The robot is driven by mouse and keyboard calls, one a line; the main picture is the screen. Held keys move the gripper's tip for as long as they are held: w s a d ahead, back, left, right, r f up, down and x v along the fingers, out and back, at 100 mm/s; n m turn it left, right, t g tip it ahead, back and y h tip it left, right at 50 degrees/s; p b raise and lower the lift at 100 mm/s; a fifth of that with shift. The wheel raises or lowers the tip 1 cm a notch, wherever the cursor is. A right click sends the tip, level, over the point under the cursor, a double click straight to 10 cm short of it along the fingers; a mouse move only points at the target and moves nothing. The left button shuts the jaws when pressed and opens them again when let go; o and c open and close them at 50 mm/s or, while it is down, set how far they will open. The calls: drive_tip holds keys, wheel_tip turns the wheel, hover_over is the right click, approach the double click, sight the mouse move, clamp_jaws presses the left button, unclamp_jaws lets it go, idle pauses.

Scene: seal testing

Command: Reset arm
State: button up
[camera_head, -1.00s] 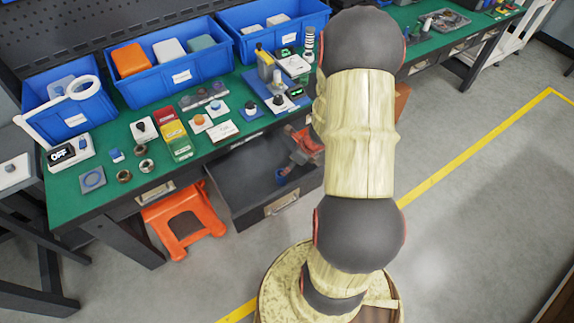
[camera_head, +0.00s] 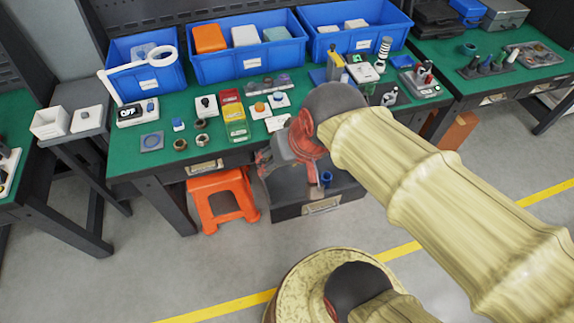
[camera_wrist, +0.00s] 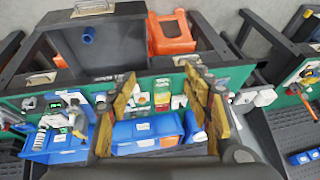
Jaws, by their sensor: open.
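My gripper (camera_wrist: 158,78) shows in the wrist view with its two yellowish fingers spread wide apart. Nothing is held between them. Small bench items and a blue bin show beyond the gap, apart from the fingers. In the head view my arm reaches from the lower right up toward the front edge of the green workbench (camera_head: 128,162). Its grey joint hides part of the bench top, and I cannot make out the gripper's fingers there.
An open dark drawer (camera_head: 290,207) under the bench holds a blue cylinder (camera_head: 326,178). An orange stool (camera_head: 222,184) stands beside it. Blue bins (camera_head: 250,67) line the back of the bench. The grey floor in front is open.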

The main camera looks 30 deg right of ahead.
drive_tip(key=s+r+n, duration=0.1)
drive_tip(key=s+n, duration=0.1)
drive_tip(key=shift+s+r+n+h, duration=0.3)
drive_tip(key=shift+s+r, duration=0.05)
idle(1.2)
